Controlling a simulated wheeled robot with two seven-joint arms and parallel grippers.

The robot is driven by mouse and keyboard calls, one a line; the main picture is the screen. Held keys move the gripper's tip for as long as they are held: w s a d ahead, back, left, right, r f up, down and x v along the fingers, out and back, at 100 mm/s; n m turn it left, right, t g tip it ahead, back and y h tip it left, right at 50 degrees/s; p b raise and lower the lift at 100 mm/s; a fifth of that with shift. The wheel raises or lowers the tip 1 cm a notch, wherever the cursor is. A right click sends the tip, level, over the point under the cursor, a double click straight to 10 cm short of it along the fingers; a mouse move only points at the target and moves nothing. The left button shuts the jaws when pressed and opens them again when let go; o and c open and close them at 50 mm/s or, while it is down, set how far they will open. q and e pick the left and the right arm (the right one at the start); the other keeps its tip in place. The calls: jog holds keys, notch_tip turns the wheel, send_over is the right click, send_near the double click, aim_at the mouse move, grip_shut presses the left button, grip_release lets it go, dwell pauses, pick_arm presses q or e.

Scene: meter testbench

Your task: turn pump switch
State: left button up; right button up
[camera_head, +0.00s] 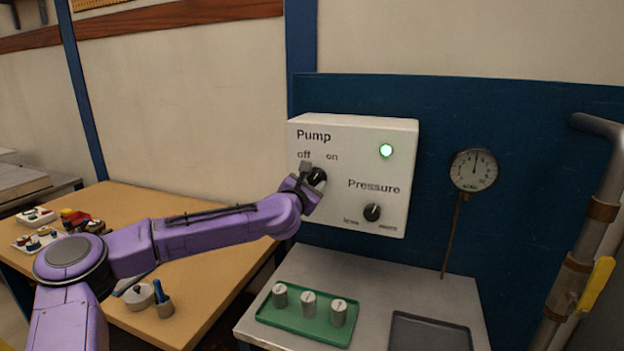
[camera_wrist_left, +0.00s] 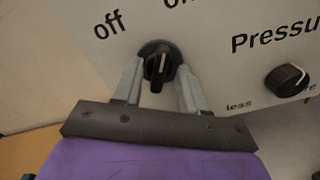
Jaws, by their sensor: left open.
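The pump switch (camera_head: 318,176) is a black knob on a white panel box (camera_head: 345,157), below the words "off" and "on". In the left wrist view the knob (camera_wrist_left: 159,60) has a raised bar that stands nearly upright, between the two words. My left gripper (camera_head: 311,171) is at the knob and partly covers it in the head view. In the left wrist view its two grey fingers (camera_wrist_left: 159,78) are open, one on each side of the knob, with visible gaps. I cannot tell whether either finger touches it. A green lamp (camera_head: 386,151) on the panel is lit. My right gripper is not in view.
The pressure knob (camera_head: 372,212) sits lower right on the panel. A gauge (camera_head: 474,169) on a thin stem stands to its right. Below are a green tray (camera_head: 290,325) with grey weights and a dark tray (camera_head: 430,333). A pipe with a yellow lever (camera_head: 596,284) rises at right.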

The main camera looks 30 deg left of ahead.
pick_arm(q)
jog(key=shift+r, duration=0.1)
jog(key=shift+w, duration=0.1)
grip_shut()
jog(key=shift+f+n+b, duration=0.25)
jog(key=shift+n+b, duration=0.05)
jog(key=shift+b, duration=0.4)
jog(key=n+b, duration=0.8)
jog(key=b, duration=0.5)
jog(key=shift+a+f+n, duration=0.1)
jog(key=shift+f+n, duration=0.05)
jog(key=shift+n, duration=0.25)
jog(key=shift+r+n+b, duration=0.25)
jog(key=shift+n+b, duration=1.15)
jog(key=shift+b, duration=0.35)
